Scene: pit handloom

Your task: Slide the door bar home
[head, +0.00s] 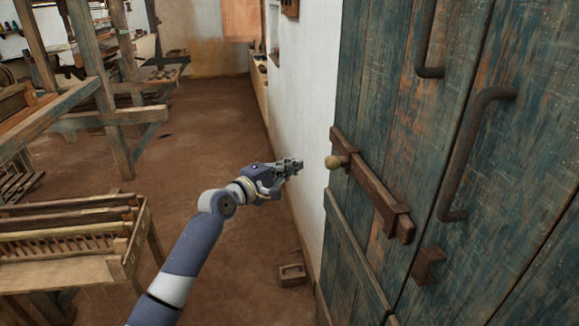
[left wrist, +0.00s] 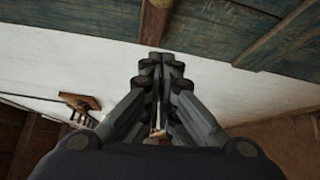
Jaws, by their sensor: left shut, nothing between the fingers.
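The wooden door bar (head: 372,184) lies across the left leaf of the blue-green plank door (head: 387,95), sloping down to the right in the head view. A small wooden bracket (head: 429,266) sits on the right leaf, apart from the bar's right end. My left gripper (head: 299,165) is shut and empty, left of the knob and not touching it. In the left wrist view its fingers (left wrist: 160,60) are together, pointing toward the door planks (left wrist: 215,30). My right gripper is not in view.
Two dark curved metal handles (head: 465,155) stand out from the door. A white wall (head: 307,90) runs beside it. A small wooden block (head: 292,275) lies on the floor by the wall. Loom frames and a wooden bench (head: 70,275) stand at left. The brown floor between is clear.

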